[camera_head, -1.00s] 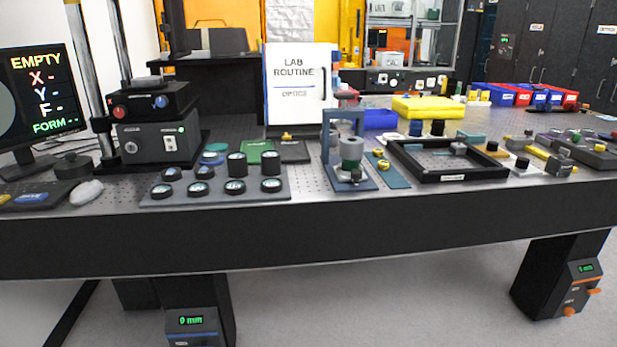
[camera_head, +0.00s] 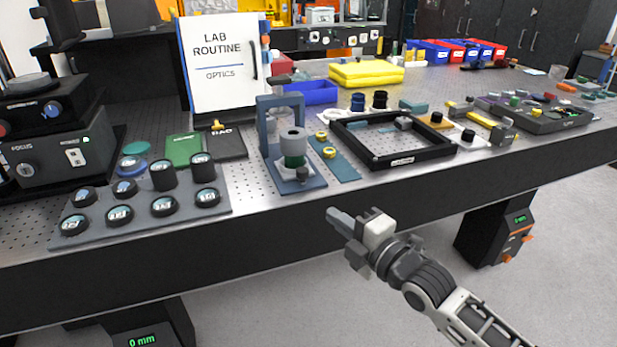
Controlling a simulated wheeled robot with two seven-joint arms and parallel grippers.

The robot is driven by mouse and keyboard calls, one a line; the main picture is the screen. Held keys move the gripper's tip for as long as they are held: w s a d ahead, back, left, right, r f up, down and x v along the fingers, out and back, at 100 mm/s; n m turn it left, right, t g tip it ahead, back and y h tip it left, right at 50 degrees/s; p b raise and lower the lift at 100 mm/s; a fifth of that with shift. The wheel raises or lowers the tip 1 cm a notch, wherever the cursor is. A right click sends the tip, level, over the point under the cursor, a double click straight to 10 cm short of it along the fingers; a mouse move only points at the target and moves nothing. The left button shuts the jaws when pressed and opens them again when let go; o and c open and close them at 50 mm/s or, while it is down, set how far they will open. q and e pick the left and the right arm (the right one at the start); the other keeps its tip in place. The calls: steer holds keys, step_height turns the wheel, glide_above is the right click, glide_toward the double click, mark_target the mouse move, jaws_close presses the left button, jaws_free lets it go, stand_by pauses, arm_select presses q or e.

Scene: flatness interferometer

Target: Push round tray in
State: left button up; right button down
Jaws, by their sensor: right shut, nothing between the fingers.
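A round dark grey disc (camera_head: 33,82), which looks like the round tray, sits on top of the black instrument (camera_head: 60,150) at the left edge. The instrument's lower box is marked FOCUS. I cannot tell how far in the disc sits. My right gripper (camera_head: 338,217) is shut and empty, in front of the table's front edge and far to the right of the disc. It touches nothing. My left gripper is not in view.
A grey rack (camera_head: 225,206) with several round optics lies in front of the instrument. A blue stand (camera_head: 300,188) with a grey cylinder, a black square frame (camera_head: 405,160) and a white LAB ROUTINE board (camera_head: 215,90) stand on the perforated table. The floor in front is clear.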

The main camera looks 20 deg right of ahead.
glide_toward(303, 176)
steer(key=w+a, duration=0.2)
steer(key=a, duration=0.3)
steer(key=w, duration=0.1)
steer(key=w+d, duration=0.1)
steer(key=w, duration=0.2)
steer(key=shift+d, duration=0.35)
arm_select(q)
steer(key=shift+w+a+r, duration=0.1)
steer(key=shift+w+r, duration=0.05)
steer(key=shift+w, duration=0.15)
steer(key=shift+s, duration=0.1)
